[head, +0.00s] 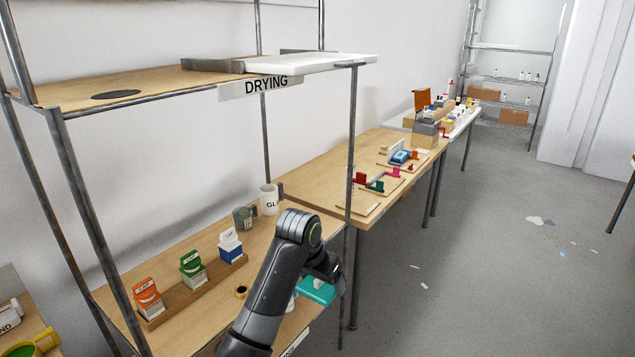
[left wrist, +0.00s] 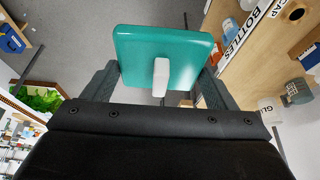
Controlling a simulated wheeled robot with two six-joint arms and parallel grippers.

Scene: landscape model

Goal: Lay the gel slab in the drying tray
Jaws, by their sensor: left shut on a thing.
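The gel slab is a teal, rounded square with a white tab on it. It shows in the head view (head: 316,291) at lower centre, partly behind my arm, and large in the left wrist view (left wrist: 137,47). My left gripper (head: 324,272) is shut on the slab, with its fingers (left wrist: 158,88) at the slab's two sides in the wrist view. The slab is held near the front edge of the lower shelf. A pale, flat tray (head: 325,63) lies on the upper shelf above the DRYING sign, seen nearly edge-on. My right gripper is in neither view.
The upper shelf (head: 75,90) has a dark round spot at left. Metal posts (head: 352,140) stand at the shelf corners. The lower shelf holds capped boxes (head: 192,270), a grey jar (head: 243,217) and a white mug (head: 269,200). Open floor (head: 480,270) lies right.

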